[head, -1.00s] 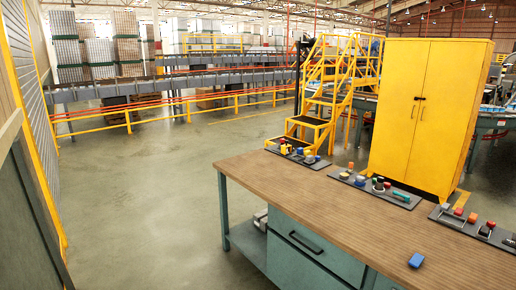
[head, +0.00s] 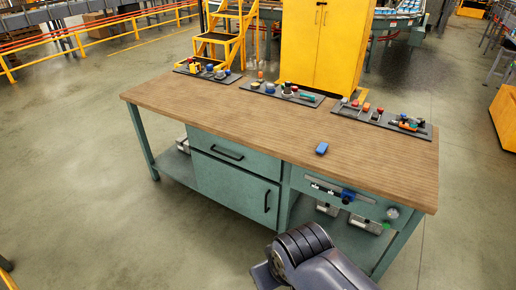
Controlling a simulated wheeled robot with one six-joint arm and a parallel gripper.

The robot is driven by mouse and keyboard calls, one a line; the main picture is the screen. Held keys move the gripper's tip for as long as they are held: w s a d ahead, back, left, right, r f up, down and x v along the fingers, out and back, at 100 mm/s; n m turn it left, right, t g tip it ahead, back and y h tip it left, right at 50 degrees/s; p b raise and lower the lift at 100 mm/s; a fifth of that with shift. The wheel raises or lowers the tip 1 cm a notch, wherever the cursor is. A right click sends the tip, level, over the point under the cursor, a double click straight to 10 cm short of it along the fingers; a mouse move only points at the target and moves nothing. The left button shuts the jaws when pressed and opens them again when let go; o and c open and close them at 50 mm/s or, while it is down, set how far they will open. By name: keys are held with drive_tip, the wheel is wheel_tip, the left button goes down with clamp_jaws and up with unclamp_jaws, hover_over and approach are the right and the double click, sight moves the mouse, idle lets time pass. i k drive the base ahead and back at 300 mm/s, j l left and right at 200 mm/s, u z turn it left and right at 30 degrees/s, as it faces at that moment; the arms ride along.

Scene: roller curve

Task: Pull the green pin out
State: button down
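A workbench with a wooden top (head: 230,105) stands in the middle of the head view. A small green piece (head: 387,226) shows low at the right end of its front, just below a pale round knob (head: 392,213). Another green piece (head: 308,97), short and bar-like, lies at the right end of the middle dark panel (head: 263,90) on the benchtop. Both are too small to tell which is the pin. My dark arm reaches into the bottom of the view, in front of the bench. My gripper is not in view.
A blue block (head: 321,148) lies on the benchtop. A blue slide piece (head: 347,195) sits in a slotted front panel. Other dark panels (head: 205,73) with coloured knobs line the back edge. A yellow cabinet (head: 325,45) stands behind. The floor at left is clear.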

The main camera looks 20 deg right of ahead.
sight(386, 225)
drive_tip(key=z, duration=1.8)
